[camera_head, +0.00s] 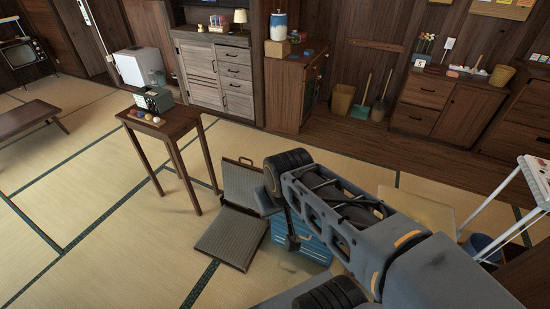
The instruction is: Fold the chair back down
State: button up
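The chair is a low floor chair with grey ribbed panels, left of my arm in the head view. Its seat panel (232,238) lies on the mat. Its back panel (242,185) stands raised behind the seat, with a small handle-like piece at its top edge. My arm reaches in from the lower right and covers the area just right of the chair. My gripper (291,241) seems to be the dark part hanging below the arm's far end, right of the chair. Its fingers cannot be made out, and I see no clear contact with the chair.
A blue box (312,240) stands behind and below my arm, right of the chair. A small wooden table (180,123) with a green device and several balls stands left of the chair. A white rack (536,180) is at right.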

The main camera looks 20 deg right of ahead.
aim_at(239, 180)
jog(key=z, duration=0.1)
jog(key=i, duration=0.1)
jog(key=z, duration=0.1)
jog(key=k, duration=1.15)
jog(key=u, duration=1.05)
jog(key=i, duration=1.7)
jog(key=z, duration=1.05)
jog(key=i, duration=0.7)
jog(key=z, duration=0.7)
